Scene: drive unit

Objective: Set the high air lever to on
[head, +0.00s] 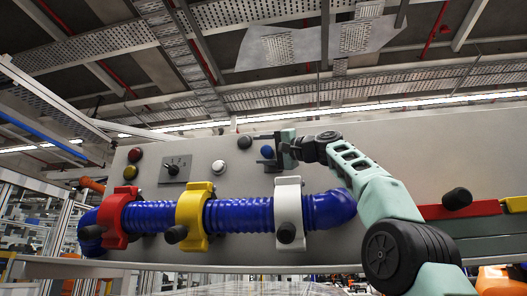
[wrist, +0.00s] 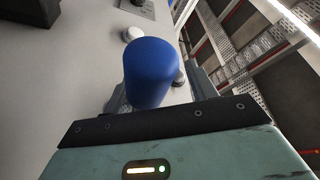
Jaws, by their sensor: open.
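A blue rounded knob (head: 267,152) stands out from the upper part of the grey panel, and no label on it is readable. I take it as the high air lever, but its on or off position cannot be told. In the wrist view the blue knob (wrist: 150,72) fills the space between the fingers. My gripper (head: 272,152) is open, with one finger on each side of the knob. The wrist view shows the gripper (wrist: 153,90) close around it; whether the fingers touch it is unclear. The knob's base is hidden.
A blue ribbed hose (head: 150,216) runs below, under red (head: 115,217), yellow (head: 190,215) and white (head: 288,212) clamps with black knobs. A dial (head: 174,169) and several round buttons are to the left. A red bar (head: 440,212) with a black knob is at right.

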